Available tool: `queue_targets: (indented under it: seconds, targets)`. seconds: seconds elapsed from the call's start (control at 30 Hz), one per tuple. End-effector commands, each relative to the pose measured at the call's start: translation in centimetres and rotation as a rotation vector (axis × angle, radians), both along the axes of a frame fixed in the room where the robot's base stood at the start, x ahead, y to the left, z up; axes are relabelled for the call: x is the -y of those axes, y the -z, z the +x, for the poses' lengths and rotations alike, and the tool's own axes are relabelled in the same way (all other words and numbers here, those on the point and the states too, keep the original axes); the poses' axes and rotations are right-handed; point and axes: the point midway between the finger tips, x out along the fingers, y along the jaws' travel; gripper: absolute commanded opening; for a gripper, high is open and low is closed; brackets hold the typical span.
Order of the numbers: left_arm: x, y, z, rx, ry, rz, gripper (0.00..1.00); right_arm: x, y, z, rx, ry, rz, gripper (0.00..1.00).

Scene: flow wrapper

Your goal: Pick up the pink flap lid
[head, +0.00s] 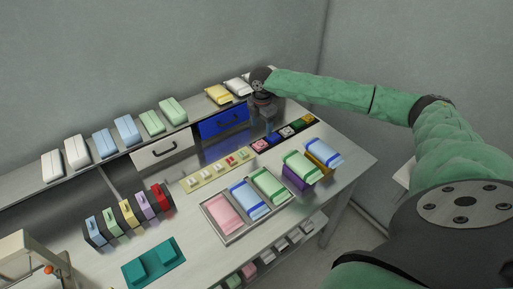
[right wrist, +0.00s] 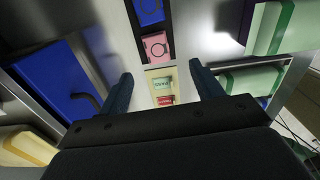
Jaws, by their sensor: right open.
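A small pink square piece with a dark ring mark, which looks like the pink flap lid (head: 260,145), lies at the left end of a dark strip of coloured squares on the bench. It also shows in the right wrist view (right wrist: 155,46), beyond and between the fingertips. My right gripper (head: 264,111) is open and empty, pointing down above the back of the bench, behind the lid and apart from it. In the right wrist view, its two dark fingers (right wrist: 163,82) are spread wide. My left gripper is not in view.
A blue drawer (head: 223,122) and a white drawer (head: 162,150) sit under the back shelf, which carries several packs. A tray (head: 243,235) with pink, blue and green packs lies in front. A pale yellow strip (head: 194,187) with small pieces lies left of the lid.

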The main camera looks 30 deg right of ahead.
Motion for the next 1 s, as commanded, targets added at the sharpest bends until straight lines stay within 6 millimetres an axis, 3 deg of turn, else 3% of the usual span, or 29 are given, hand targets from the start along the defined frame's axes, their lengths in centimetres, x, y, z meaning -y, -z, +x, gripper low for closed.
queue_targets:
  seconds: [0.13, 0.27, 0.57, 1.0]
  targets:
    - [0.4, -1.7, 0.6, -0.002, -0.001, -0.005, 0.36, 0.0, 1.1, 0.0, 0.0, 0.0, 0.0, 0.65]
    - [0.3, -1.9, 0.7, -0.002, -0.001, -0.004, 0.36, 0.0, 1.6, 0.0, 0.0, 0.001, 0.0, 0.65]
    - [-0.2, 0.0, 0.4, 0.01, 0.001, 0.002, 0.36, 0.0, 3.9, 0.0, -0.001, 0.0, 0.0, 0.65]
    - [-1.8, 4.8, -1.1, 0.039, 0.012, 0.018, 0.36, 0.0, 7.8, 0.0, -0.001, 0.0, 0.0, 0.65]
